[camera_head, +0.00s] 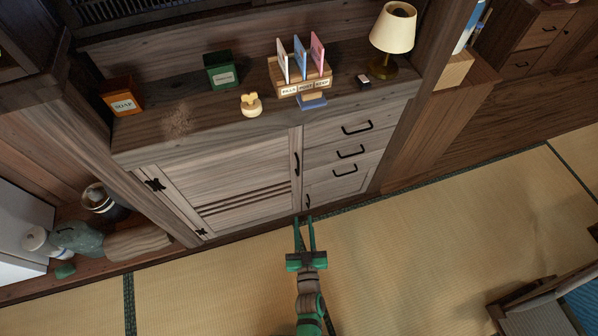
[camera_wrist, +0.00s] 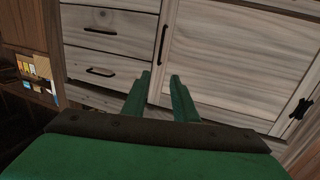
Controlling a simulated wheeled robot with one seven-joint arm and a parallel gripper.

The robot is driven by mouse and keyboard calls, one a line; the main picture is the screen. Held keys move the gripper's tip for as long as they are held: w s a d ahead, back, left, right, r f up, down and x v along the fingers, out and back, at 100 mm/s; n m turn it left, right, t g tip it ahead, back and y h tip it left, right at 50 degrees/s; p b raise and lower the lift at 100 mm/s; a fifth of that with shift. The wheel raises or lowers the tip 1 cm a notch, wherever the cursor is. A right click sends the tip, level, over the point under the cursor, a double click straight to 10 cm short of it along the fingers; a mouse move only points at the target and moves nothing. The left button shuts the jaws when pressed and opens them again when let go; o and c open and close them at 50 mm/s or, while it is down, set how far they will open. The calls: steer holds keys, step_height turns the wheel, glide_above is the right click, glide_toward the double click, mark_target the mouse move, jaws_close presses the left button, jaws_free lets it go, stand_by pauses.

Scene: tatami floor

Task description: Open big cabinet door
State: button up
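The big cabinet door (camera_head: 235,185) is a pale wooden panel at the left of the cabinet front and looks shut. Its black vertical handle (camera_head: 297,163) is on the right edge, with black hinges (camera_head: 156,185) on the left. In the wrist view the door (camera_wrist: 240,60) fills the right side and a dark vertical handle (camera_wrist: 163,45) shows beyond the fingertips. My gripper (camera_head: 304,222) has green fingers standing apart with nothing between them. It is in front of the cabinet's lower edge, below the handle in the head view. The fingers also show in the wrist view (camera_wrist: 160,78).
Drawers (camera_head: 350,150) with black pulls are right of the door. The cabinet top holds a lamp (camera_head: 393,30), a letter holder (camera_head: 302,85) and boxes. A pot (camera_head: 98,198) and bottle (camera_head: 75,237) are at the left. Tatami (camera_head: 420,235) is clear before the cabinet; a blue-topped item (camera_head: 560,300) is lower right.

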steer(key=y, duration=0.1)
glide_toward(298, 168)
steer(key=w, duration=0.5)
steer(key=w+a, duration=0.1)
steer(key=w, duration=0.2)
steer(key=shift+w+f, duration=0.2)
steer(key=shift+f, duration=0.1)
steer(key=shift+c, duration=0.2)
jaws_close()
steer(key=shift+d, duration=0.1)
stand_by(0.8)
